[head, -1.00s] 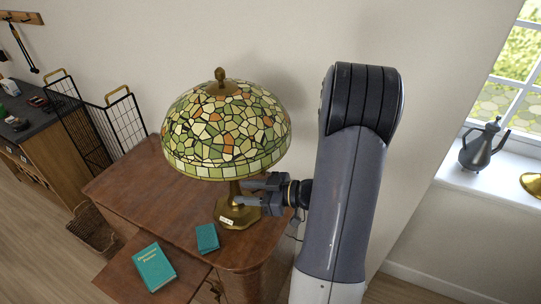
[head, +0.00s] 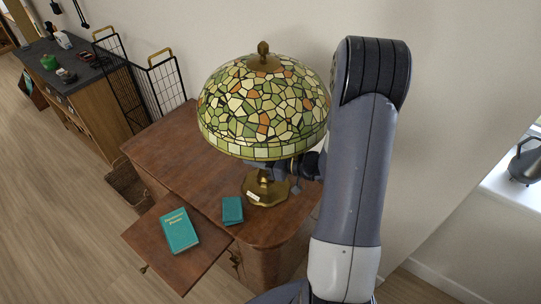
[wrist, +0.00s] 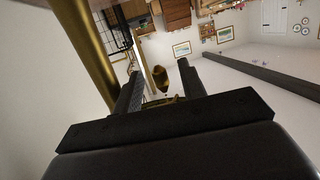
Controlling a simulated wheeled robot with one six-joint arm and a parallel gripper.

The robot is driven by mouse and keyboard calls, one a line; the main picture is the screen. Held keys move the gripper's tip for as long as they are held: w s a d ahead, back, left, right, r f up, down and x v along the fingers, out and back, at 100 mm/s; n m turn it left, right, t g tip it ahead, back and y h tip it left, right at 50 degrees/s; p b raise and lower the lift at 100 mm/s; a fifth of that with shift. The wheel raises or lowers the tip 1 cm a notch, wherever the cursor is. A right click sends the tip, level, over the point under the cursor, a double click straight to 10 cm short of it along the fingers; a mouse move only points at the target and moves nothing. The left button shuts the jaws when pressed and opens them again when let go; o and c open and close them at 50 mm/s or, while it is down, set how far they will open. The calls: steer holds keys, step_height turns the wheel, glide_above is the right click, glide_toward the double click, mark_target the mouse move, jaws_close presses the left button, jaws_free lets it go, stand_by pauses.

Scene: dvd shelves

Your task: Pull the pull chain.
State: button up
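The table lamp has a domed green and amber glass shade (head: 263,108) and a brass base (head: 266,190) on the wooden desk. In the wrist view the brass lamp stem (wrist: 86,48) rises at the left. A small brass pendant (wrist: 160,76), seemingly the end of the pull chain, shows between the two dark fingers of my gripper (wrist: 160,68). The fingers stand apart on either side of it, and I cannot tell whether either touches it. In the head view my gripper is mostly hidden under and behind the shade, and the chain is not clearly visible.
A teal book (head: 179,230) lies on the pulled-out leaf at the desk's front, and a small teal box (head: 232,211) sits beside the lamp base. A wire rack (head: 155,84) and a wicker basket (head: 127,186) stand left of the desk. The wall is close behind.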

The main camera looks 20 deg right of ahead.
steer(key=shift+w+a+f, duration=0.2)
steer(key=shift+w+a, duration=0.25)
steer(key=shift+a, duration=0.05)
jaws_close()
